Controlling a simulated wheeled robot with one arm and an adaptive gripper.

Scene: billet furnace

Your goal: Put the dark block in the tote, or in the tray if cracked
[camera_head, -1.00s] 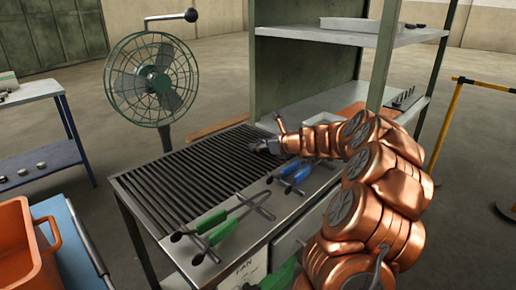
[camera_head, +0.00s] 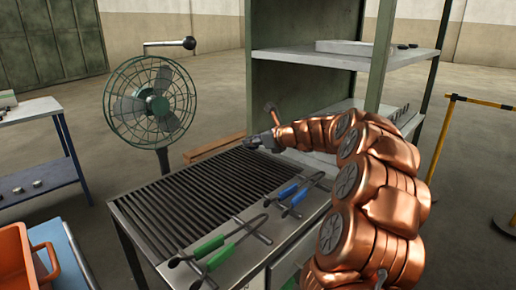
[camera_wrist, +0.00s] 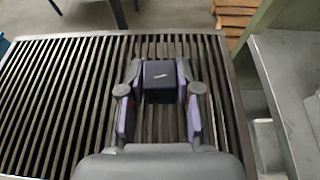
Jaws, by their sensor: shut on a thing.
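The dark block (camera_wrist: 160,82) is between the fingers of my gripper (camera_wrist: 160,100) in the wrist view, and the gripper is shut on it. A small pale mark shows on its top; I cannot tell if it is a crack. In the head view my gripper (camera_head: 254,142) is over the far end of the slatted grate (camera_head: 190,195), and the block cannot be made out there. An orange tote (camera_head: 42,268) is at the lower left edge. A pale shallow tray (camera_head: 345,47) stands on the upper rack shelf.
Green-handled tongs (camera_head: 210,246) and blue-handled tongs (camera_head: 292,196) lie on the bench's front strip. A green fan (camera_head: 152,103) stands behind the grate. The green rack (camera_head: 300,85) rises close to my arm. A blue surface (camera_head: 68,255) lies beside the tote.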

